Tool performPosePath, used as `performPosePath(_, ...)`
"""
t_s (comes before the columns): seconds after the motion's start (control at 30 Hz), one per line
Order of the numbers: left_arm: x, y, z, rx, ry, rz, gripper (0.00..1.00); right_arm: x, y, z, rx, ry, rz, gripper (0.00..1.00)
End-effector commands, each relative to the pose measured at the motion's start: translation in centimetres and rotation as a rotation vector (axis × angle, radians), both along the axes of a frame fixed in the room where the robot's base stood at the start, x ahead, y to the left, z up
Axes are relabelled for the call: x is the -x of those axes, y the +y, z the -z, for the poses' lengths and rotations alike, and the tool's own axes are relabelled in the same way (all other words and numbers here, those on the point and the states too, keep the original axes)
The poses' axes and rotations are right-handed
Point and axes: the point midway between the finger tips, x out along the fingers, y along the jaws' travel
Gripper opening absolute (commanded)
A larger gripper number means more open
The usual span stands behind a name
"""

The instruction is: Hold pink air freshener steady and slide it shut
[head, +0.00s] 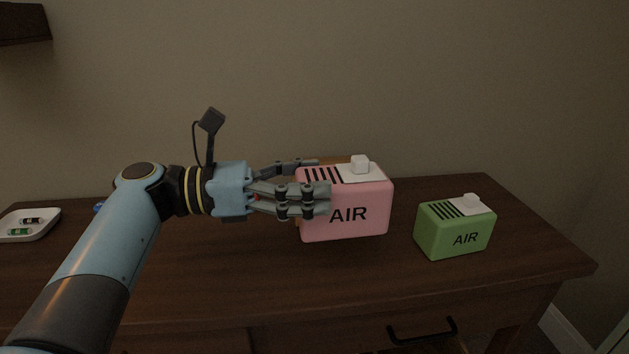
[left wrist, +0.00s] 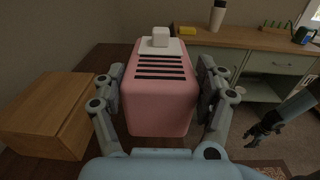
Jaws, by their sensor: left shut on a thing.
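The pink air freshener (head: 345,214) stands upright on the dark wooden desk, its AIR label facing me. On its top, dark vent slots show at the left and a white slide with a square knob (head: 360,164) sits at the right. The slide also shows at the far end of the top in the left wrist view (left wrist: 159,38). My left gripper (head: 312,181) is shut on the pink air freshener from its left end, with fingers along both sides. My right gripper (left wrist: 264,130) hangs at the right in the left wrist view, away from the air freshener; its jaws are unclear.
A green air freshener (head: 455,231) stands to the right. A wooden box (left wrist: 40,112) is close behind the pink one. A white tray (head: 50,221) with small batteries is at the far left. The desk's right edge is past the green one; its front is clear.

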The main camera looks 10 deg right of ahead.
Motion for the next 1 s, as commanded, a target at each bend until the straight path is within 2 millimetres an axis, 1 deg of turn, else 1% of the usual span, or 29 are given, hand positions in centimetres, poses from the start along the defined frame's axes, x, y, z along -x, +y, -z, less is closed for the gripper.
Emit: performPosePath(1.0, -3.0, 6.1, 0.0, -0.001, -0.001, -0.001, 0.36, 0.2, 0.0, 0.7, 0.0, 0.002, 0.0, 0.38)
